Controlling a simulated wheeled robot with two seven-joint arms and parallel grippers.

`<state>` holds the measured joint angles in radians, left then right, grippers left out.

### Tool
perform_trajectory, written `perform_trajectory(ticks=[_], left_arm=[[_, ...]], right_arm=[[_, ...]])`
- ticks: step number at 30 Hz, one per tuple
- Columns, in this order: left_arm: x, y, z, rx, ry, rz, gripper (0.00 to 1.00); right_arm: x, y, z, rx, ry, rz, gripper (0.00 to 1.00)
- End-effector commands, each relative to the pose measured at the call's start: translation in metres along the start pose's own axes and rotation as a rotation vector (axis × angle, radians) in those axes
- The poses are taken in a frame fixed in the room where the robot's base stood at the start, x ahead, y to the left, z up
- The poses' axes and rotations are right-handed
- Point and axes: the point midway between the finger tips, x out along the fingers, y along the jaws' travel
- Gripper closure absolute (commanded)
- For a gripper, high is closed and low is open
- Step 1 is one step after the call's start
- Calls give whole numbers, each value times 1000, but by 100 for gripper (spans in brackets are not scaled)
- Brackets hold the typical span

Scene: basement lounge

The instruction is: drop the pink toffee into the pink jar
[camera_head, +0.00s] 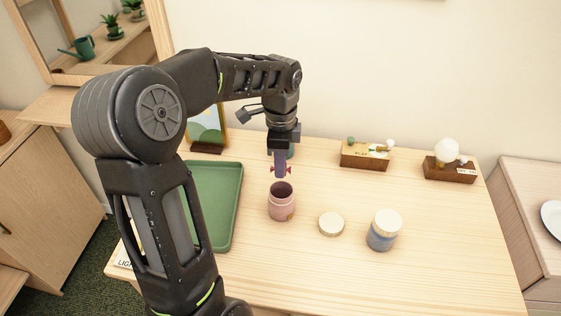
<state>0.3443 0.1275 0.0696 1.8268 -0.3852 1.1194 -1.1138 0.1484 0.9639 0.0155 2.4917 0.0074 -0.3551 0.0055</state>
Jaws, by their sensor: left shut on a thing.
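The pink jar (281,205) stands upright and open on the wooden table, near the middle of the view. My left gripper (280,169) points down just above and slightly behind the jar's mouth. It is shut on a small wrapped toffee (288,170), whose reddish-pink ends show on both sides of the fingers. The toffee is apart from the jar, above its rim. The inside of the jar is dark and its bottom cannot be seen. My right gripper is not in view.
A green tray (222,190) lies to the left. Two small wooden boxes (365,156) (449,168) stand at the back right. The table's front right is clear.

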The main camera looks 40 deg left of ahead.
Motion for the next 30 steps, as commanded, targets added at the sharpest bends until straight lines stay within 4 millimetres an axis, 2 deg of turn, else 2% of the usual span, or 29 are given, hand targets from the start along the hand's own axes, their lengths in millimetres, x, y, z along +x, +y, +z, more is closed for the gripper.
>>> perform_trajectory(ticks=[3,4,13,23,30], left_arm=[[0,0,0,0,0,0,100],[0,0,0,0,0,0,75],[0,0,0,0,0,0,51],[-4,0,0,0,0,-2,51],[-33,-1,0,0,1,-4,51]], right_arm=[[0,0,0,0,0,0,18],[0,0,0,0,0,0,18],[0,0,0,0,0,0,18],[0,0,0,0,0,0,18],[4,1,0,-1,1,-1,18]])
